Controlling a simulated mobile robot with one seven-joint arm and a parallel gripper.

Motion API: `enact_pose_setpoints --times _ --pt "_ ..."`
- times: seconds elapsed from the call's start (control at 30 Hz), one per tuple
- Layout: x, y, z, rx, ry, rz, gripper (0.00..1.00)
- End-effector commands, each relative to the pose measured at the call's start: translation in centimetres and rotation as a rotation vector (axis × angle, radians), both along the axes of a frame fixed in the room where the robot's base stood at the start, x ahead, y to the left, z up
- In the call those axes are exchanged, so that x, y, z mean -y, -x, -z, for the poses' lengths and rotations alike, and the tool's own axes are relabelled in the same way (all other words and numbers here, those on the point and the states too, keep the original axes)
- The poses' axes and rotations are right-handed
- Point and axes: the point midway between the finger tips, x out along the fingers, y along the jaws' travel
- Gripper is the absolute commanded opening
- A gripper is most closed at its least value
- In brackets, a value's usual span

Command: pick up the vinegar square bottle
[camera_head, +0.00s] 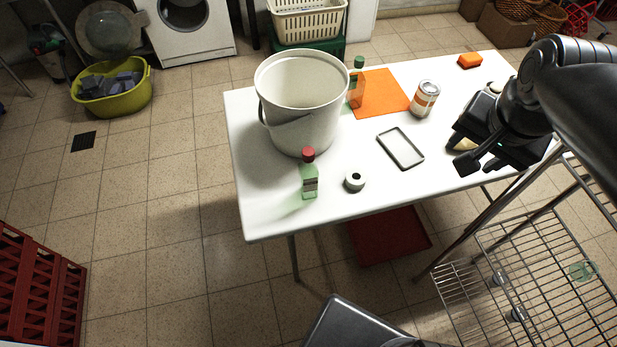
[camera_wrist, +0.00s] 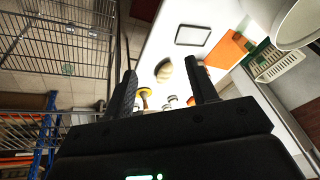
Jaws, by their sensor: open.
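Two square-looking bottles stand upright on the white table (camera_head: 262,208); I cannot read their labels to tell which is vinegar. One is a pale green bottle with a red cap (camera_head: 310,181), near the front left edge. The other, an amber-and-green bottle with a green cap (camera_head: 357,88), stands just right of the bucket, by the orange cloth. My gripper (camera_head: 466,156) is open and empty over the table's right side, well to the right of both bottles. The wrist view also shows its parted fingers (camera_wrist: 162,72), with no bottle between them.
A pale tan object (camera_wrist: 165,70) lies near my gripper. A wire rack (camera_head: 530,265) stands at front right.

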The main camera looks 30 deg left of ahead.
Motion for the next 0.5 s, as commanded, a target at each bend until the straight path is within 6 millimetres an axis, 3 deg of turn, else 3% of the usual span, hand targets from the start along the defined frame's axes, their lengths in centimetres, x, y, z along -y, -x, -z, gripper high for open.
enact_pose_setpoints --times 0.03,0.23,0.5 --pt "-2.2 -0.8 0.4 -0.033 -0.007 0.002 0.53" --pt "-10.4 -2.6 2.0 -0.141 -0.021 0.066 0.53" --pt "-22.4 -1.8 6.0 -0.263 0.011 0.163 0.53"
